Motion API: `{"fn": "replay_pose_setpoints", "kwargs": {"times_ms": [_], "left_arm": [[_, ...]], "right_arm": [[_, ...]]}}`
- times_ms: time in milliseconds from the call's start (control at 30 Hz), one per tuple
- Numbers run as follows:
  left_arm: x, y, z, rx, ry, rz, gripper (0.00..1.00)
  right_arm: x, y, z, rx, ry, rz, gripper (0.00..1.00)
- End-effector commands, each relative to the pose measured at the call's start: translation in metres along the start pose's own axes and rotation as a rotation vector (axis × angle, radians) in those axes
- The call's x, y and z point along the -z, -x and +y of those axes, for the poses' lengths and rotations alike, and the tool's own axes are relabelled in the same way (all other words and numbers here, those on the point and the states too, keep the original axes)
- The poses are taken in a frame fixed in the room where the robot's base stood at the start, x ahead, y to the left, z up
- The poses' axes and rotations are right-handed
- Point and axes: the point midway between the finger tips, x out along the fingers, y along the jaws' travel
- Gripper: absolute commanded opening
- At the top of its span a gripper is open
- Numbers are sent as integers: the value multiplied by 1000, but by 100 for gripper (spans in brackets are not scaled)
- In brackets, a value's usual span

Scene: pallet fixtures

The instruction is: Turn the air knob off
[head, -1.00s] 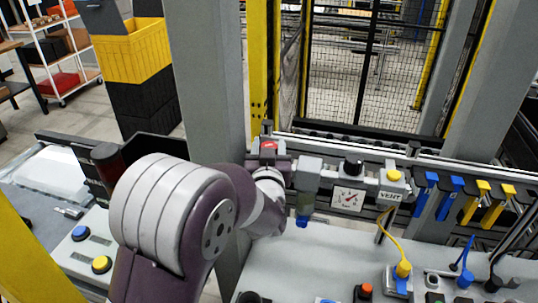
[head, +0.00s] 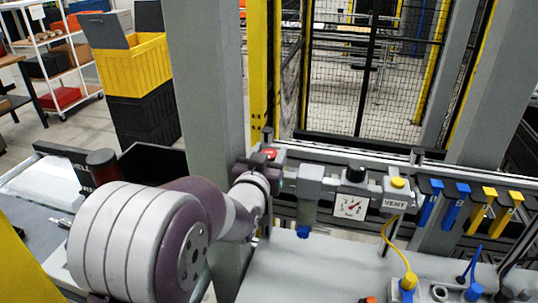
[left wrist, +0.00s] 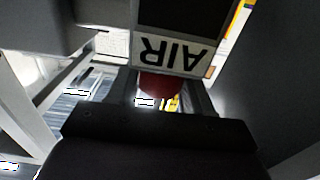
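The red air knob (head: 269,153) sits on the grey air unit at the left end of the rail, beside the grey post. In the left wrist view the red knob (left wrist: 160,84) shows by a white AIR label (left wrist: 170,52), which reads upside down. My left gripper (head: 262,178) is at this unit, its fingers mostly hidden by my wrist in the head view. In the left wrist view its dark fingers (left wrist: 160,100) stand on both sides of the knob. Whether they press on it is not clear. My right gripper is not in view.
Right of the knob stand a grey filter with a blue bottom (head: 307,200), a pressure gauge (head: 350,206) and a VENT block with a yellow button (head: 398,183). The grey post (head: 205,80) rises close to my left wrist. The grey table (head: 310,265) in front is largely clear.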

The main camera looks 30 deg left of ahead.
Motion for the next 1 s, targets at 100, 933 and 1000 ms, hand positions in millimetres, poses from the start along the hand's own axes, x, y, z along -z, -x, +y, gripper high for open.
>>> {"fn": "replay_pose_setpoints", "kwargs": {"times_ms": [100,933,1000], "left_arm": [[1,0,0,0,0,1,69],[11,104,0,1,0,-5,69],[9,111,0,1,-1,-4,69]], "right_arm": [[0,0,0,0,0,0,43],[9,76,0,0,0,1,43],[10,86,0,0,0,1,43]]}}
